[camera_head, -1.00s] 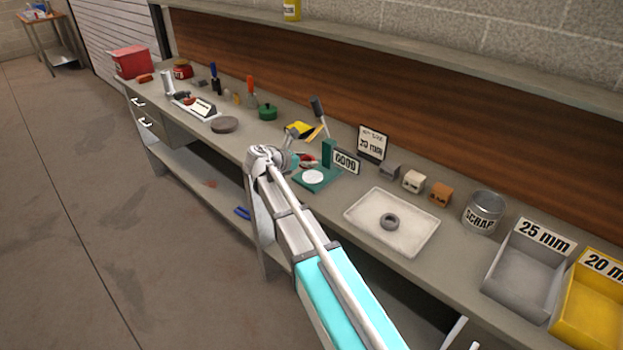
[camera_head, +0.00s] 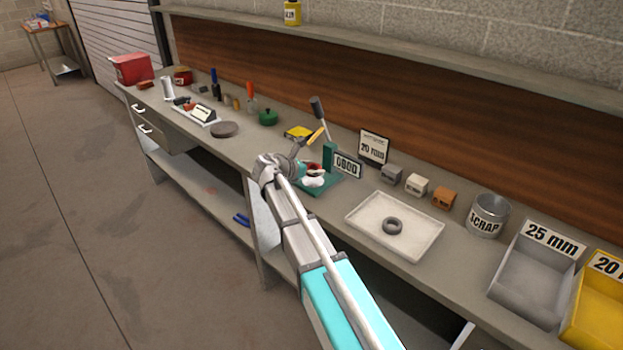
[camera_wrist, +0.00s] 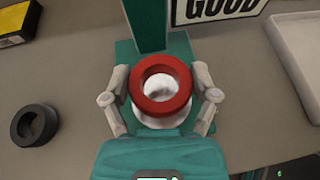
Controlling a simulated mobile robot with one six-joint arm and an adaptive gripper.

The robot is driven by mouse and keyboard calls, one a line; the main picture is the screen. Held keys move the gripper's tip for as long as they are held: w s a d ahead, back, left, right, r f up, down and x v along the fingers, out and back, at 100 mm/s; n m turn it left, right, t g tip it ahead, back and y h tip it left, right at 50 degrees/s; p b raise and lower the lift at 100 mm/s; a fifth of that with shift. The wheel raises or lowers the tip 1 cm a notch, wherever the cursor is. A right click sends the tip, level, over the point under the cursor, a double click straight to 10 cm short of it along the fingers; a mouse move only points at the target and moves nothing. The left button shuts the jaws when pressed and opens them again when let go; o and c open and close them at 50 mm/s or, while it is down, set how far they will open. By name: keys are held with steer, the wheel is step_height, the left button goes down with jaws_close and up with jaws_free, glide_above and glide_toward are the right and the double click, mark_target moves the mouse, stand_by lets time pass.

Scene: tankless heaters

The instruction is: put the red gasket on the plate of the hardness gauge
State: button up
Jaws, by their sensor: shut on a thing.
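The red gasket (camera_wrist: 141,92) is a thick ring between the two fingers of my gripper (camera_wrist: 160,98), with a finger at each side. It shows as a small red patch in the head view (camera_head: 315,166). Below it is the round white plate (camera_wrist: 160,122) of the green hardness gauge (camera_wrist: 125,50), seen through and around the ring. In the head view my gripper (camera_head: 309,173) is over the plate and partly covers it. I cannot tell whether the gasket touches the plate. The gauge's "GOOD" sign (camera_head: 346,164) stands behind the plate.
A dark ring (camera_wrist: 20,126) lies left of the gauge. A white tray (camera_head: 420,243) with another dark ring (camera_head: 392,226) is to the right. Small blocks (camera_head: 416,184), a scrap can (camera_head: 487,217) and grey (camera_head: 530,280) and yellow bins follow. The gauge's lever (camera_head: 318,108) rises behind.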

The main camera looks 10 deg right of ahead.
mark_target(313, 181)
steer(key=shift+f+b, duration=1.2)
steer(key=shift+f, duration=0.35)
steer(key=shift+f, duration=0.15)
steer(key=o, duration=1.1)
steer(key=shift+r, duration=0.25)
steer(key=shift+s+a+r, duration=0.15)
steer(key=shift+a, duration=0.1)
steer(key=p+v, duration=0.4)
steer(key=v, duration=0.5)
steer(key=shift+s+a+r, duration=0.1)
steer(key=shift+a+r, duration=0.05)
steer(key=shift+a, duration=0.1)
steer(key=shift+p+v, duration=0.3)
steer(key=shift+v, duration=0.6)
